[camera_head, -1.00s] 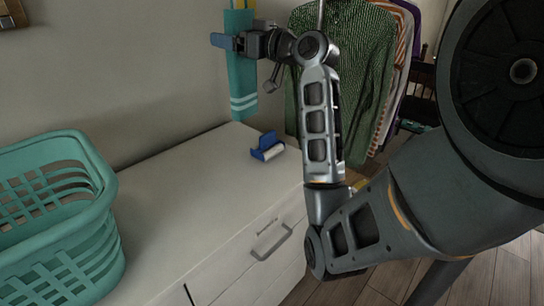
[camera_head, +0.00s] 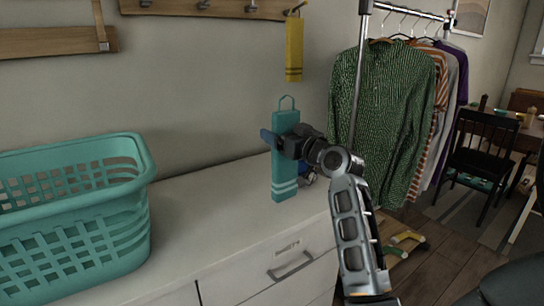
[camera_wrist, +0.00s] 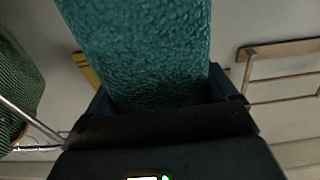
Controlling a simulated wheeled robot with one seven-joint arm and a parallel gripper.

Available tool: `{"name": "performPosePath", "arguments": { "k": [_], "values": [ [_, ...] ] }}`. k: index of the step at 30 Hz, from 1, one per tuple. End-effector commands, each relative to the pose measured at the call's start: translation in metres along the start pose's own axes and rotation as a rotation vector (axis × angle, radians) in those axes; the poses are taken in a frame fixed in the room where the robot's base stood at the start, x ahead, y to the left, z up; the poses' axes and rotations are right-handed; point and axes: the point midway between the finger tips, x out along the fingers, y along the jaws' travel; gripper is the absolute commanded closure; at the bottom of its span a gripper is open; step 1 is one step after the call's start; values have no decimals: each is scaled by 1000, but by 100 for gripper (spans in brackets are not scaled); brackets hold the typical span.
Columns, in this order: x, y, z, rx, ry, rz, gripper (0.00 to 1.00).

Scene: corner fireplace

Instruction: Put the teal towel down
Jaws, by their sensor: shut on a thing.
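The teal towel (camera_head: 284,180) is a narrow upright strip with pale stripes near its lower end and a hanging loop at its top. My gripper (camera_head: 274,137) is shut on it at its upper half. The towel's lower end is at the white dresser top (camera_head: 215,215); I cannot tell whether it touches. In the wrist view the towel (camera_wrist: 140,50) fills the middle between my fingers.
A teal laundry basket (camera_head: 75,215) stands on the dresser at the left. A blue lint roller (camera_head: 308,174) is partly hidden behind my gripper. A yellow towel (camera_head: 294,48) hangs from the wall hook rail (camera_head: 220,8). A clothes rack with shirts (camera_head: 385,110) stands at the right.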

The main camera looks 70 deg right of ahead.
Motion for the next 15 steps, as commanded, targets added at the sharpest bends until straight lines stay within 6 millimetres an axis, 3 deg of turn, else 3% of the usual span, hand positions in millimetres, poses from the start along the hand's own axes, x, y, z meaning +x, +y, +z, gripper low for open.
{"name": "performPosePath", "arguments": {
  "k": [6,10,15],
  "values": [
    [14,-22,16,0,0,0,77],
    [15,-25,24,0,-1,0,77],
    [13,-25,49,1,-2,1,77]
  ]
}}
